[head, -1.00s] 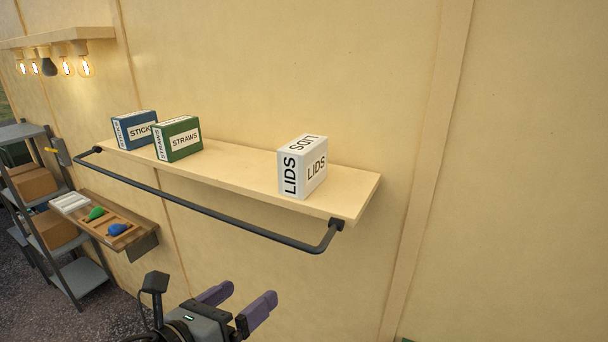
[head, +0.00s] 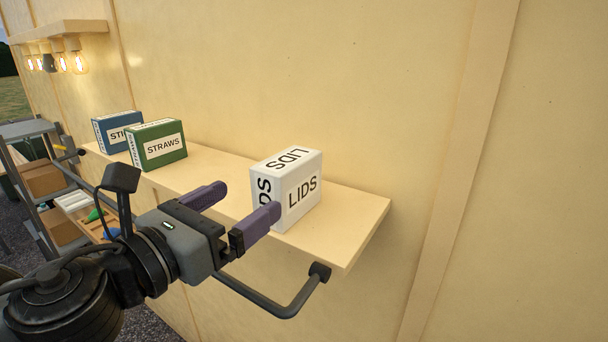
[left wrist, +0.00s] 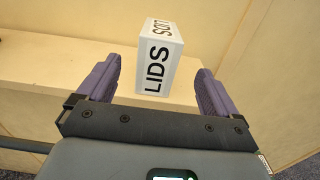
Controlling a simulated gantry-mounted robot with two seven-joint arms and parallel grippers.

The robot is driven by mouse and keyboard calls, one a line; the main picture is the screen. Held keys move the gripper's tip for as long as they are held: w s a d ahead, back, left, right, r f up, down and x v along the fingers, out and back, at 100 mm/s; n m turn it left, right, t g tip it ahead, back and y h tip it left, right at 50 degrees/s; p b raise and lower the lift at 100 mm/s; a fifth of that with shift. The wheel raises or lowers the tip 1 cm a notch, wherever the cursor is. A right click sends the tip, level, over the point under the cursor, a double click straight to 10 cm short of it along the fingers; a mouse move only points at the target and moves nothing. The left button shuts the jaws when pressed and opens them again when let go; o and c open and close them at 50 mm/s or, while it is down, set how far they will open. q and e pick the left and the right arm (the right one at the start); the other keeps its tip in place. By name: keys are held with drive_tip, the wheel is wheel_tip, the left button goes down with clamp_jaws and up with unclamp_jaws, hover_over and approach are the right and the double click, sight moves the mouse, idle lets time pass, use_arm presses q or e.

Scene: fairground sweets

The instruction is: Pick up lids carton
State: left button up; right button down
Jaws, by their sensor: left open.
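The white lids carton (head: 298,187) stands upright on the wall shelf near its right end. My left gripper (head: 242,207) is open, with its purple fingers pointing toward the carton from the front left. In the head view the near finger overlaps the carton's lower left side. In the left wrist view the carton (left wrist: 157,62) shows ahead, between the two fingers of my left gripper (left wrist: 158,85) and beyond their tips. Nothing is held, and I see no clear contact. My right gripper is not in view.
A green straws carton (head: 158,146) and a blue sticks carton (head: 116,131) stand farther left on the shelf (head: 352,217). A dark rail (head: 268,303) runs along the shelf's front below the arm. A grey rack (head: 28,131) stands at far left.

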sight(265, 187)
use_arm(q)
drive_tip(key=p+x, duration=0.1)
drive_tip(key=x, duration=0.4)
drive_tip(key=shift+w+d+f, duration=0.1)
drive_tip(key=shift+w+d+p, duration=0.3)
drive_tip(key=shift+w+p, duration=0.1)
drive_tip(key=shift+w, duration=0.05)
drive_tip(key=p+x, duration=0.1)
drive_tip(key=x, duration=0.2)
drive_tip(key=shift+w, duration=0.15)
drive_tip(key=shift+w+d+p, duration=0.35)
drive_tip(key=shift+w, duration=0.05)
drive_tip(key=shift+c, duration=0.4)
drive_tip(key=c, duration=1)
drive_tip(key=shift+c, duration=0.8)
